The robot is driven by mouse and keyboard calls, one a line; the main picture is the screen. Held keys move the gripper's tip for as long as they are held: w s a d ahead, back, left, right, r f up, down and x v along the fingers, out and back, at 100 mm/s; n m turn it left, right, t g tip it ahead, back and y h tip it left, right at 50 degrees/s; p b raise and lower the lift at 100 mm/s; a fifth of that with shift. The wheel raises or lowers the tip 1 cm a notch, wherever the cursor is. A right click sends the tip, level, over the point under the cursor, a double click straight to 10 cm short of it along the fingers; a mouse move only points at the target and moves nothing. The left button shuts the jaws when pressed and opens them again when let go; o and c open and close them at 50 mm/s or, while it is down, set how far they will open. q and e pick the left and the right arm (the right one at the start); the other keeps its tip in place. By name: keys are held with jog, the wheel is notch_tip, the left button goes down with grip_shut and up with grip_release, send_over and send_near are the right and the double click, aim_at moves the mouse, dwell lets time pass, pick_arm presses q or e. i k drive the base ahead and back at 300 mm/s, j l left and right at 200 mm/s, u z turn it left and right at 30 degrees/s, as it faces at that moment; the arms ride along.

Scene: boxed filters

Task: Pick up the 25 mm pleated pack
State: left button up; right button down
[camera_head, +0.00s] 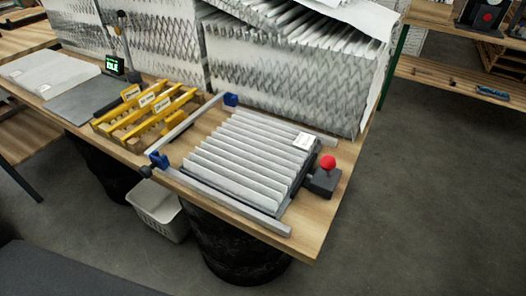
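A white pleated pack (242,158) lies flat on the wooden workbench (318,240), between two grey metal rails (226,204). The label is too small to read. A dark edge shows under the pack's right side. Neither of my grippers shows in the head view.
A red-knobbed device (326,172) stands right of the pack. Blue blocks (159,160) sit by the rails. A yellow rack (146,108) with labelled slots stands to the left, near a green-lit display (114,65). Large pleated filter stacks (290,78) stand behind. A white bin (160,212) is below.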

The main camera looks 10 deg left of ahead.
aim_at(256, 160)
jog(key=l+u, duration=0.15)
jog(key=l, duration=0.3)
jog(key=l+u, duration=0.2)
jog(key=l, duration=0.2)
jog(key=k+l+u, duration=0.15)
jog(key=l, duration=0.3)
jog(key=l+u, duration=0.15)
jog(key=l, duration=0.25)
jog(key=k+l+u, duration=0.2)
jog(key=l, duration=0.2)
